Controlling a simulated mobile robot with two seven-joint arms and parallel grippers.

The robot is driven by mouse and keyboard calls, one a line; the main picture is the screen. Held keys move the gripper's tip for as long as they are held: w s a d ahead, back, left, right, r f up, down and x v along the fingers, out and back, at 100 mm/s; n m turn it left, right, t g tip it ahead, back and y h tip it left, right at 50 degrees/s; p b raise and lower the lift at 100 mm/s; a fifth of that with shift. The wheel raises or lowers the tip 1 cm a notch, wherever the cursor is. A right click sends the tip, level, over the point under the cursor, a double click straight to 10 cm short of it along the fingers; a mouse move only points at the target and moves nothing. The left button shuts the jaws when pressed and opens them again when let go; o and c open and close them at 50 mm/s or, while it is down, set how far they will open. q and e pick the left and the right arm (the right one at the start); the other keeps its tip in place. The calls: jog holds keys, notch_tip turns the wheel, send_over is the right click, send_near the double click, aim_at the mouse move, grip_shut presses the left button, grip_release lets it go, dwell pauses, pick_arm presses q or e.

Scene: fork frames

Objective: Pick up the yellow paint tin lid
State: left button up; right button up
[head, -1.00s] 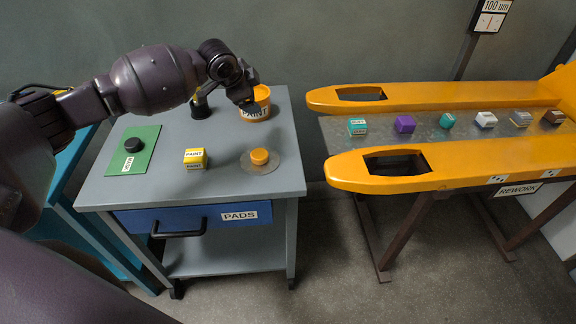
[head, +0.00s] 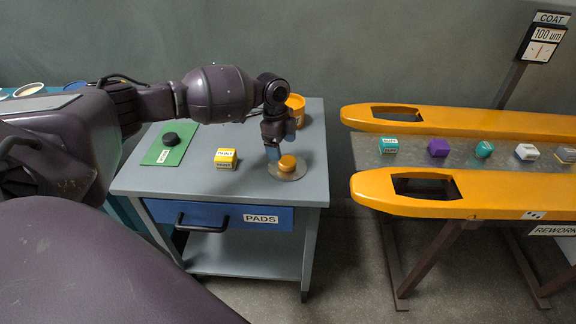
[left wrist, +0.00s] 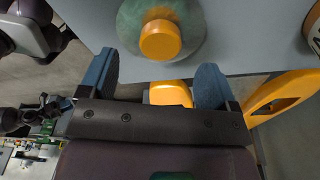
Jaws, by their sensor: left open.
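The open yellow paint tin (head: 297,106) stands at the back of the cart, partly hidden by my left arm. My right gripper is not clearly visible.
A yellow PAINT block (head: 225,158) and a green mat (head: 160,152) with a black knob (head: 170,139) lie left of the lid. A blue PADS drawer (head: 220,216) is below. Across a gap at right, yellow forks (head: 455,192) flank a grey surface with several small blocks.

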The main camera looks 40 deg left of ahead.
aim_at(287, 160)
pick_arm(q)
jog(key=shift+w+d+f, duration=0.1)
jog(key=shift+d+f, duration=0.15)
jog(key=shift+f, duration=0.7)
jog(key=shift+w+d+f, duration=0.1)
jog(key=shift+d+f, duration=0.15)
jog(key=shift+f, duration=0.65)
jog(key=shift+d+f, duration=0.25)
jog(key=shift+f, duration=0.7)
jog(key=shift+c, duration=0.4)
jog(key=shift+r, duration=0.1)
jog(key=c, duration=0.9)
